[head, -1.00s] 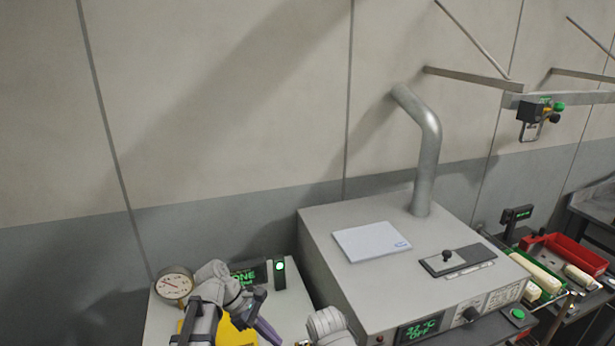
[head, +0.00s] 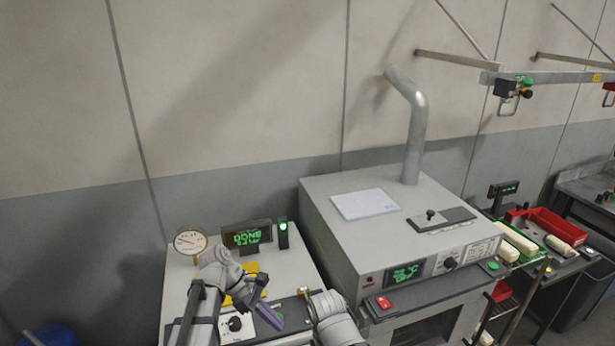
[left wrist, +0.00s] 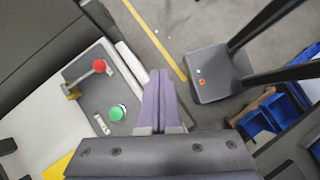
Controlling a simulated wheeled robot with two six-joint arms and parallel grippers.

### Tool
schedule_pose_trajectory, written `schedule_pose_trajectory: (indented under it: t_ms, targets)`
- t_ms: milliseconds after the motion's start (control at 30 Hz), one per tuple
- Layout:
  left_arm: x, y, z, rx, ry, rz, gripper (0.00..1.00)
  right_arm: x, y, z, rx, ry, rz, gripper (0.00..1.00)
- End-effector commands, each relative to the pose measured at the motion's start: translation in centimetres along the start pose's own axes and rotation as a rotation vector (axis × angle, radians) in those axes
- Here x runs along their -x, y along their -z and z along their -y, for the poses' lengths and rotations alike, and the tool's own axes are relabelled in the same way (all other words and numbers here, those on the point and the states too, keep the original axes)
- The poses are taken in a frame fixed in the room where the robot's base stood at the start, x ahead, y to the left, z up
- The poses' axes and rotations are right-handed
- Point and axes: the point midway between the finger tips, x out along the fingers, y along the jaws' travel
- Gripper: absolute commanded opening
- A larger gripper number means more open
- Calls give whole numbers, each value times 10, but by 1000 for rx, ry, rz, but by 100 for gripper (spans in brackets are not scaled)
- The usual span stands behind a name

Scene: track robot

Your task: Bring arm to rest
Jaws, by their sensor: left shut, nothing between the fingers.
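My left gripper (head: 272,320) is in the lower part of the head view, above the front of the light-topped bench unit. Its purple fingers are together with nothing between them. The closed fingers also show in the left wrist view (left wrist: 160,98), pointing away over the floor, beside a grey panel (left wrist: 118,88) with a red knob and a green button. Part of an arm joint, probably my right arm, shows at the bottom centre of the head view. My right gripper is out of view.
A round gauge (head: 190,241), a green-lit display (head: 247,236) and a yellow item (head: 250,270) are on the bench unit. A grey oven (head: 325,205) with a pipe stands to the right. A red tray (head: 553,226) lies farther right. Blue bins (left wrist: 265,115) show in the wrist view.

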Motion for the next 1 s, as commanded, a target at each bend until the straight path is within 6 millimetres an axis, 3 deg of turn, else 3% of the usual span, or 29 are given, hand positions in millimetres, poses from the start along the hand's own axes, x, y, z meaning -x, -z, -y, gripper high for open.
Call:
schedule_pose_trajectory:
  t_ms: [300, 567, 767, 900, 1000]
  targets:
    - [-37, 11, 14, -171, 41, -76, 0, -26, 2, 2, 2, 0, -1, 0]
    - [-85, 29, 34, -435, 115, -183, 0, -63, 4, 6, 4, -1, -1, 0]
    - [-139, 54, 59, -768, 237, -302, 0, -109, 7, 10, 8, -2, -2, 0]
    - [-182, 78, 81, -1099, 386, -401, 0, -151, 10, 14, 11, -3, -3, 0]
    - [-200, 90, 91, -1297, 489, -453, 0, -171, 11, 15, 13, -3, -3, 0]
